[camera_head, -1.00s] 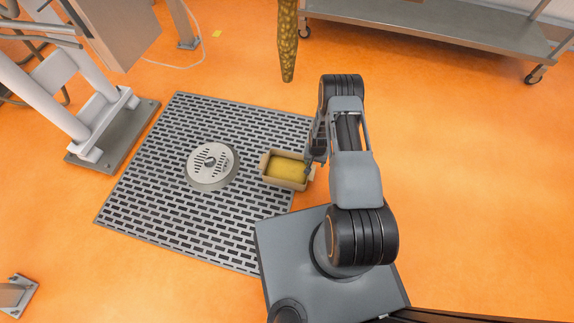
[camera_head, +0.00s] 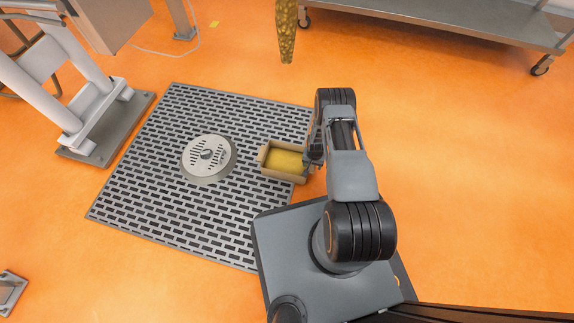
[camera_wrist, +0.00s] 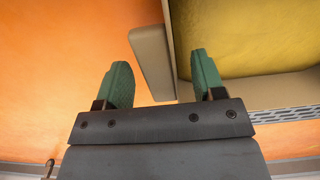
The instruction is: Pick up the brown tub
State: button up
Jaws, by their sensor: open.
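The brown tub (camera_head: 283,176) is a small, light-brown rectangular box, yellow inside, with a tab at its end. It sits upright near the right edge of a grey grate. My gripper (camera_head: 312,158) is at the tub's right end, partly hidden by my arm. In the wrist view, my gripper (camera_wrist: 161,72) is open, with two green fingers apart. The tub's end tab (camera_wrist: 153,62) lies between the fingers, with a gap to the left finger. The right finger overlaps the yellow inside of the tub (camera_wrist: 285,91). Whether it touches the wall, I cannot tell.
The grey slotted grate (camera_head: 150,185) has a round metal drain cover (camera_head: 208,158) left of the tub. A white-legged frame (camera_head: 95,105) stands at the upper left. A wheeled steel table (camera_head: 430,18) is at the back. The orange floor to the right is clear.

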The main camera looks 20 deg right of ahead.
notch_tip(320, 180, down, 2)
jog(key=shift+r, duration=0.1)
jog(key=shift+c, duration=0.4)
grip_shut()
dwell(0.4)
jog(key=shift+w, duration=0.1)
